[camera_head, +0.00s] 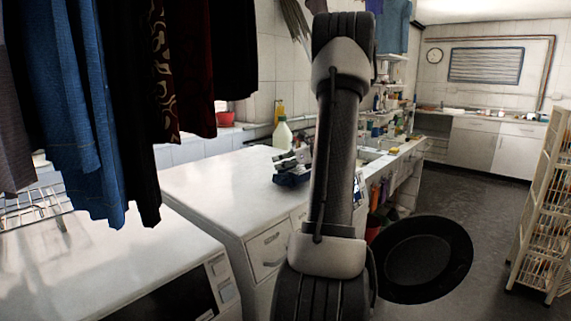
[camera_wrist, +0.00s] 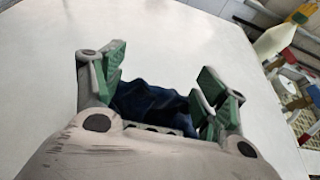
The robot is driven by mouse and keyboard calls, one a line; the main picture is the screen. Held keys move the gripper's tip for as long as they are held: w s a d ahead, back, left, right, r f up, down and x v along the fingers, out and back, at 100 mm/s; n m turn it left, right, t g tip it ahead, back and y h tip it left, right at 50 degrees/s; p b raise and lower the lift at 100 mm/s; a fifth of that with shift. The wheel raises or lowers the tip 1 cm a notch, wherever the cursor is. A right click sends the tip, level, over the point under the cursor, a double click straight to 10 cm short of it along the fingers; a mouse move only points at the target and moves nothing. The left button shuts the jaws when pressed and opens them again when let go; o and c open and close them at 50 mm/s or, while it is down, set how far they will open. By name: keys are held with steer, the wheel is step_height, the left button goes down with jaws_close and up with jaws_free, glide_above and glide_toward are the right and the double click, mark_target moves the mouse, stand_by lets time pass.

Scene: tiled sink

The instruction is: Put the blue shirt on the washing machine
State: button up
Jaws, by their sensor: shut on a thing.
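My gripper (camera_head: 293,160) is low over the far right part of a white machine top (camera_head: 205,185), near its front edge. This machine has a drawer front (camera_head: 268,250) and looks like the washing machine. Dark blue crumpled cloth, seemingly the blue shirt (camera_head: 291,180), is bunched under my gripper. In the wrist view, the green-padded fingers (camera_wrist: 165,80) are on either side of the blue cloth (camera_wrist: 150,103), which is at or just above the white surface. I cannot tell whether it touches. The cloth's underside is hidden.
Hanging clothes (camera_head: 75,130), some blue, fill the upper left. A second white machine (camera_head: 100,265) with a dark front panel stands nearer, at lower left. A pale bottle with a green cap (camera_head: 282,134) stands beyond my gripper. A black round basin (camera_head: 425,260) is on the floor.

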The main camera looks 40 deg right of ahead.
steer(key=shift+f, duration=0.45)
steer(key=shift+f, duration=0.1)
steer(key=o, duration=1.5)
steer(key=shift+c, duration=0.2)
steer(key=shift+s+r, duration=0.15)
steer(key=shift+r, duration=0.05)
steer(key=v, duration=1.1)
steer(key=shift+s, duration=0.35)
steer(key=shift+r, duration=0.1)
